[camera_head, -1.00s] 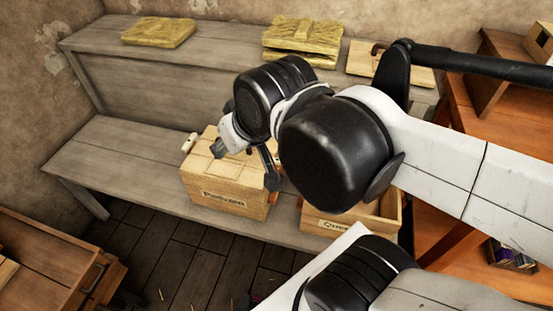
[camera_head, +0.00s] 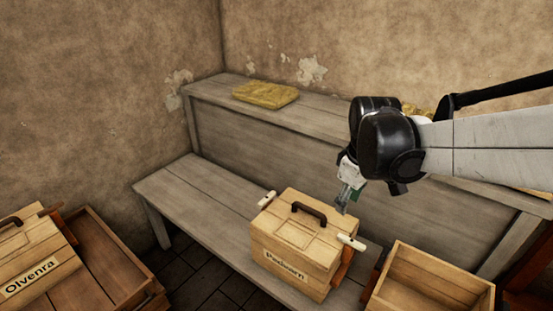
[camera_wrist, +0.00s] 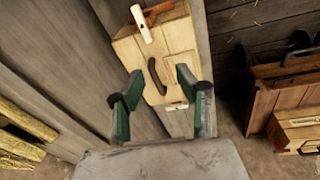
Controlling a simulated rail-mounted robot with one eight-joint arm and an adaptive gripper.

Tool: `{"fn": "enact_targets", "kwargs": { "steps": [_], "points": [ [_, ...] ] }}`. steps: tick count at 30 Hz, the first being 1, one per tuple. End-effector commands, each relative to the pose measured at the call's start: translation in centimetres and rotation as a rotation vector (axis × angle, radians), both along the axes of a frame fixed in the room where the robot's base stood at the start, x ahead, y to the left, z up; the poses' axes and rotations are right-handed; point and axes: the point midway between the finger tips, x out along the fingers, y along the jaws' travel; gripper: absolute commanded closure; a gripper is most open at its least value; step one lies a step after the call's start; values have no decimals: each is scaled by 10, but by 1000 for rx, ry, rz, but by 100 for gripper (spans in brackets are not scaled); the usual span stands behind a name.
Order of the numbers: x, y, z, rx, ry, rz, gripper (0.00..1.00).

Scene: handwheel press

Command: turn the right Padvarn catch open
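The Padvarn box (camera_head: 283,268) is a pale wooden case with a dark lid handle (camera_head: 310,213), standing on the bench. Its right catch (camera_head: 351,243) is a white lever at the right lid edge, next to a reddish wooden piece. In the wrist view the right catch (camera_wrist: 141,22) appears at the top. The left catch (camera_head: 267,200) is a similar white lever at the other end. My gripper (camera_head: 347,200) is above and behind the box's right end, apart from it. The wrist view shows the green-padded fingers (camera_wrist: 155,95) spread, with nothing between them.
An open wooden crate (camera_head: 428,285) stands close to the right of the box. A raised ledge (camera_head: 290,150) runs behind the bench, with a yellow bundle (camera_head: 265,94) on it. The Olvenra box (camera_head: 38,265) is at the lower left. The bench left of Padvarn is bare.

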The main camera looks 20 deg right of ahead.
Motion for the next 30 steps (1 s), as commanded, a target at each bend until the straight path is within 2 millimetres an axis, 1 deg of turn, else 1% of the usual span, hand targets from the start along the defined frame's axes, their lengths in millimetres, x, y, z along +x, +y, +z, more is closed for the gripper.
{"fn": "enact_targets", "kwargs": {
  "steps": [1, 4, 7, 10, 16, 20, 30],
  "points": [
    [5, -12, -10, 1, 28, 20, 67],
    [10, -31, -24, 10, 81, 74, 67],
    [13, -45, -37, 21, 124, 120, 67],
    [14, -54, -45, 30, 151, 150, 67],
    [15, -61, -54, 37, 167, 172, 67],
    [15, -60, -69, 36, 167, 172, 67],
    [15, -60, -132, 37, 167, 171, 67]
  ]
}}
